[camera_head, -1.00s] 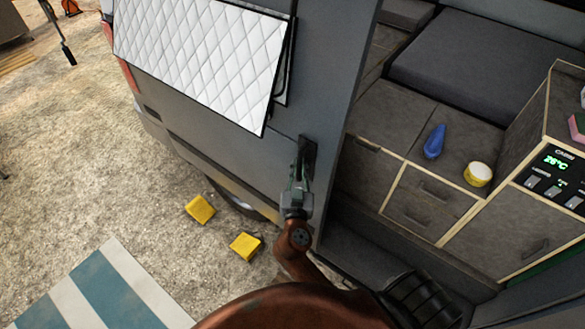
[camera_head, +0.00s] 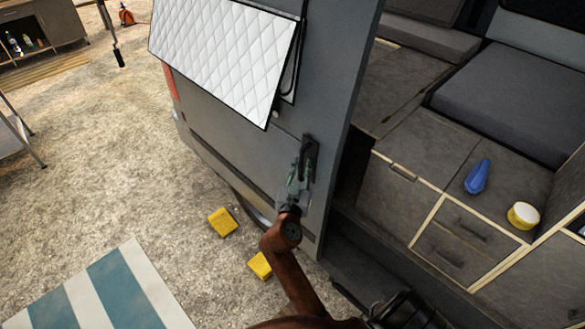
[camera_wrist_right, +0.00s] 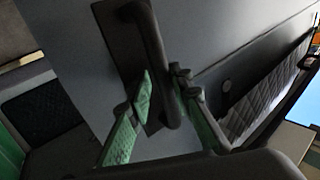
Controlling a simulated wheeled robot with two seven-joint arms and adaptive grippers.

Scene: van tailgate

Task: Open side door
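The side door (camera_head: 335,120) is a grey panel standing partly open, with the van's interior showing to the right of its edge. Its dark upright handle (camera_head: 310,155) sits near that edge, and shows in the right wrist view (camera_wrist_right: 150,35). Whether both pads touch the bar is hard to see. My left gripper is not in view.
A quilted white panel (camera_head: 225,55) hangs on the van side. Yellow blocks (camera_head: 222,222) lie on the gravel below the door, near a striped mat (camera_head: 110,290). Inside, a blue bottle (camera_head: 477,177) and a yellow-white tub (camera_head: 523,215) stand on a cabinet.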

